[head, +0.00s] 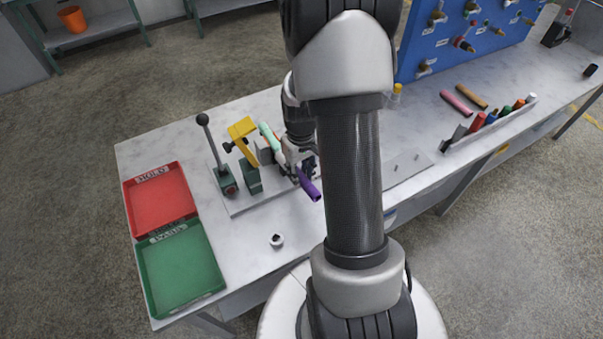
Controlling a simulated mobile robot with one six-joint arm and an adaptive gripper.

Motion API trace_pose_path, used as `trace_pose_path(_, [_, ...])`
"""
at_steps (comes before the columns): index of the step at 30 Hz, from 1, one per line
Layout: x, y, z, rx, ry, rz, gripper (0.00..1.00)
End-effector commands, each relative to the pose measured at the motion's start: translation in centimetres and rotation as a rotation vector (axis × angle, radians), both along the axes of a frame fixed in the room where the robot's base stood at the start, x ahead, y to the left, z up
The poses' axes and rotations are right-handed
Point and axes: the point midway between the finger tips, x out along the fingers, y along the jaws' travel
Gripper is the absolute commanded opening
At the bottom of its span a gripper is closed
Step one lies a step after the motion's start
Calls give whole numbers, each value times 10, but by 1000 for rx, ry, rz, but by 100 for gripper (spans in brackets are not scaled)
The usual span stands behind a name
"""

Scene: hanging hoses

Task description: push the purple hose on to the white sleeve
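The purple hose (310,188) is a short tube lying at a slant near the middle of the picture, its near end free. My gripper (299,171) is at the hose's far end and appears shut on it, though my arm hides part of the fingers. A pale mint tube (269,135) lies beyond the gripper, roughly in line with the hose, at the bench fixture (250,180). I cannot make out a white sleeve for certain; the place between mint tube and hose is covered by my gripper. A small white ring-like piece (277,240) lies on the bench.
The fixture has a black-knobbed lever (204,120) and a yellow clamp (242,130). A red tray (160,197) and a green tray (182,268) stand at the left. A blue pegboard (460,38) and loose coloured hoses (456,102) are at the right. The front bench is mostly clear.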

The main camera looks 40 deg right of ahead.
Motion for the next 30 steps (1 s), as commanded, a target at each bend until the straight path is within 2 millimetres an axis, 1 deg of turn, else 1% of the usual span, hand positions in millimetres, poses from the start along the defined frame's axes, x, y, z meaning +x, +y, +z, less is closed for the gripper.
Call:
trace_pose_path(1, [1,0,1,-1,-2,0,30])
trace_pose_path(9, [-1,0,0,1,2,0,47])
trace_pose_path(17, [-1,1,0,2,4,0,47])
trace_pose_path(20, [-1,0,4,0,2,0,47])
trace_pose_path(23, [0,0,17,0,0,0,47])
trace_pose_path(30, [0,-1,68,-2,-3,0,47])
